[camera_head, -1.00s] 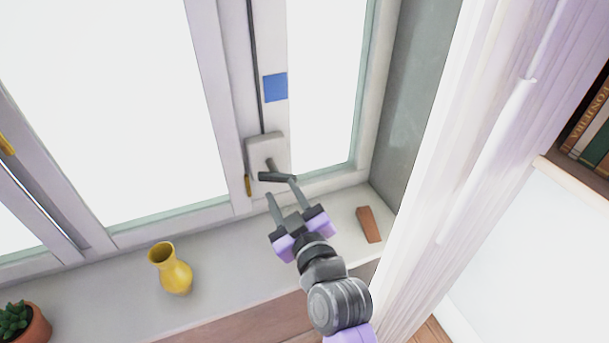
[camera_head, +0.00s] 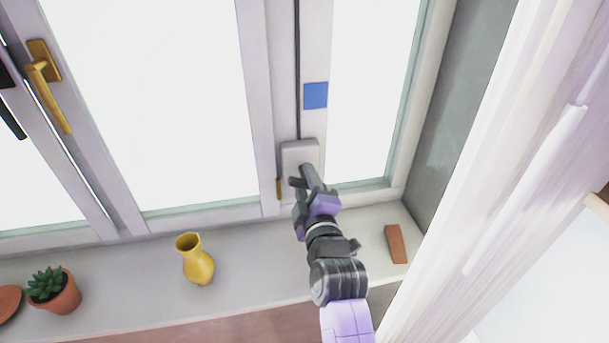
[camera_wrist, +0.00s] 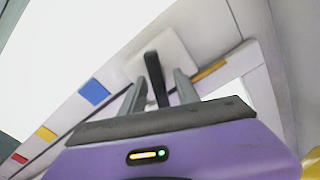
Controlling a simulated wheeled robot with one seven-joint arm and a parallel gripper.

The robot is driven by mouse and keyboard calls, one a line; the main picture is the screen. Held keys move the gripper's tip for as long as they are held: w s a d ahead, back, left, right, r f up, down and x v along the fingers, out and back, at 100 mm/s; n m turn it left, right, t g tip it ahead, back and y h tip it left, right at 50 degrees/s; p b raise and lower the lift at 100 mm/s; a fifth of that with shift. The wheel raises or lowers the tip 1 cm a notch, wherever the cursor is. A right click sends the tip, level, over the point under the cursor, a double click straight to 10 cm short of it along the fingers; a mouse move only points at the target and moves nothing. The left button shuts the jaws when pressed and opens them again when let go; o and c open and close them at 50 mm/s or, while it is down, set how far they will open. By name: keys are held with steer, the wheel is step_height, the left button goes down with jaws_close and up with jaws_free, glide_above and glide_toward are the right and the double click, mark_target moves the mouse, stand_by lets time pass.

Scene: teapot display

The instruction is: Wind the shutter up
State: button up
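The winder is a pale box (camera_head: 300,152) low on the window frame, with a dark crank handle (camera_head: 296,182) at its lower edge. A dark cord (camera_head: 297,70) runs up from the box. My gripper (camera_head: 305,178) is at the handle and hides part of it. In the wrist view the box (camera_wrist: 178,58) is ahead, and the dark handle (camera_wrist: 155,75) stands between the two fingers of my gripper (camera_wrist: 160,95). The fingers are apart, with a gap showing beside the handle. A blue square (camera_head: 315,95) is on the frame; in the wrist view yellow (camera_wrist: 46,133) and red squares follow it.
On the sill (camera_head: 240,262) stand a yellow vase (camera_head: 196,262) and a potted succulent (camera_head: 55,290). A reddish-brown block (camera_head: 396,244) lies right of my gripper. A brass window handle (camera_head: 48,85) is at the upper left. A pale curtain (camera_head: 510,150) hangs at the right.

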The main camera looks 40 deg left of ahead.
steer(key=shift+x, duration=0.8)
jaws_close()
steer(key=shift+m, duration=0.3)
